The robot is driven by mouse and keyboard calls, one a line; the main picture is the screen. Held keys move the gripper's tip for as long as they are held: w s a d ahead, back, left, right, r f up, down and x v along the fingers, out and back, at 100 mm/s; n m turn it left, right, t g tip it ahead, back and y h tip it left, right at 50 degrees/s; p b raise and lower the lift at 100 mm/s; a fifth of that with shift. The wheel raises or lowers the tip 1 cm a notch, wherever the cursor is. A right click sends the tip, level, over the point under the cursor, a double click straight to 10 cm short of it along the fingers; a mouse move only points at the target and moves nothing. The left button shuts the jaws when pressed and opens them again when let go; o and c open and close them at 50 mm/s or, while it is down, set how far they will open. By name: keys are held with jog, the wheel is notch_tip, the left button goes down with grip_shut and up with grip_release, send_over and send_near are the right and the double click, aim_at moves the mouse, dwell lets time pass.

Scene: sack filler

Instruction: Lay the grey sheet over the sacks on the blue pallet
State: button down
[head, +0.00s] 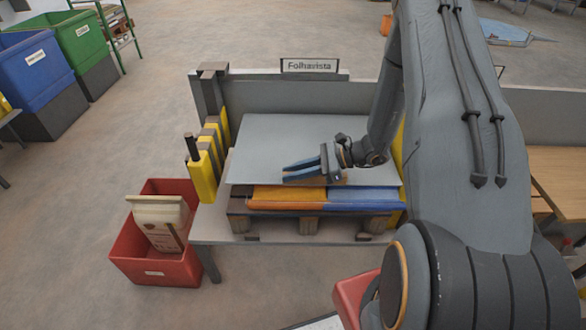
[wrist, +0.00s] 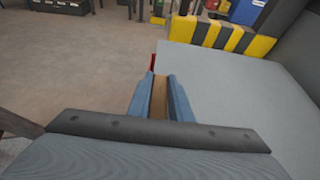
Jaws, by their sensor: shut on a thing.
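The grey sheet (head: 270,140) is flat and roughly level over the sacks; whether it touches them I cannot tell. Below its front edge show an orange-yellow sack (head: 285,196) and a blue sack (head: 362,198). They lie on a pallet (head: 310,226) that looks brown, not blue. My gripper (head: 288,174) points left at the sheet's front edge. In the wrist view its blue fingers (wrist: 160,98) are closed around a tan strip (wrist: 158,100) beside the sheet (wrist: 235,95), apparently the sheet's grip. The sack tops are hidden.
Yellow-and-black posts (head: 205,175) stand at the bench's left side. A grey back panel (head: 285,97) with a "Folhavista" sign (head: 309,65) rises behind. A red bin (head: 150,268) holding a pale sack (head: 160,220) stands at front left.

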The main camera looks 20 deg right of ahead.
jog(key=shift+f, duration=0.65)
jog(key=c, duration=1.5)
grip_release()
jog(key=shift+c, duration=0.2)
jog(key=shift+d, duration=0.1)
jog(key=b+v, duration=0.2)
jog(key=v, duration=0.5)
jog(key=shift+s+d+r, duration=0.15)
jog(key=shift+d+r, duration=0.05)
jog(key=shift+d, duration=0.1)
